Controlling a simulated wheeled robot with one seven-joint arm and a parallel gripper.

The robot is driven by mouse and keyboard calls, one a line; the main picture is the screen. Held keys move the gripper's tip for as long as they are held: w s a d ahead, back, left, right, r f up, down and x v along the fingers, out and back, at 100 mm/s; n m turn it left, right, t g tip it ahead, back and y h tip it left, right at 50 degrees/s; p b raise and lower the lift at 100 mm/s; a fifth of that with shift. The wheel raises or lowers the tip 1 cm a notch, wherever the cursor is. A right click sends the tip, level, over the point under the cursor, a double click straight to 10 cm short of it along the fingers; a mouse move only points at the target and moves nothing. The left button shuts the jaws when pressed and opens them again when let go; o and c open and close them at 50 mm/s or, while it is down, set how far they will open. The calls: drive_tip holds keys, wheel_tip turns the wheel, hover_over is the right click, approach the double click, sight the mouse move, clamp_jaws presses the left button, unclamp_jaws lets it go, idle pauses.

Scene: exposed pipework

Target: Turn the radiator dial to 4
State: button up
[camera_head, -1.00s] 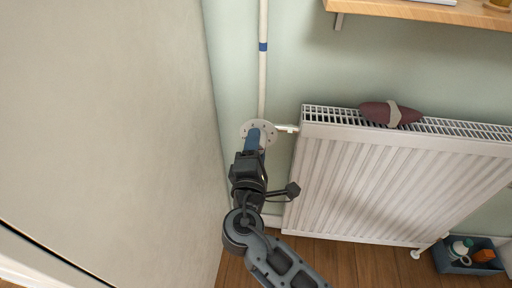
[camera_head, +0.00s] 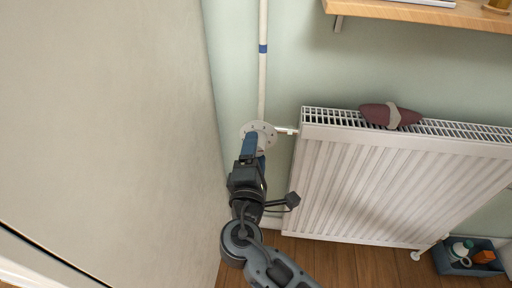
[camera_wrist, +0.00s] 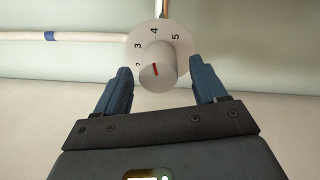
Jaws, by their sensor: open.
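The radiator dial (camera_wrist: 158,66) is a pale round knob on a white disc (camera_wrist: 183,48) with numbers. The numbers 2 (partly hidden), 3, 4 and 5 show. My gripper (camera_wrist: 160,66) is open, with one blue finger on each side of the knob and a visible gap to both. In the head view the numbered disc (camera_head: 268,132) is at the pipe's lower end, and my gripper (camera_head: 252,147) is just below and in front of it, hiding the knob.
The white radiator (camera_head: 380,185) stands right of the dial, with a dark red wrapped item (camera_head: 380,115) on its top grille. A vertical pipe (camera_head: 263,80) with a blue band rises above the dial. A wooden shelf (camera_head: 430,12) juts out at upper right. A plain wall (camera_head: 110,120) is close on the left.

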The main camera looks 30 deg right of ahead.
drive_tip(key=v, duration=0.6)
drive_tip(key=shift+s+f, duration=0.1)
idle(0.3)
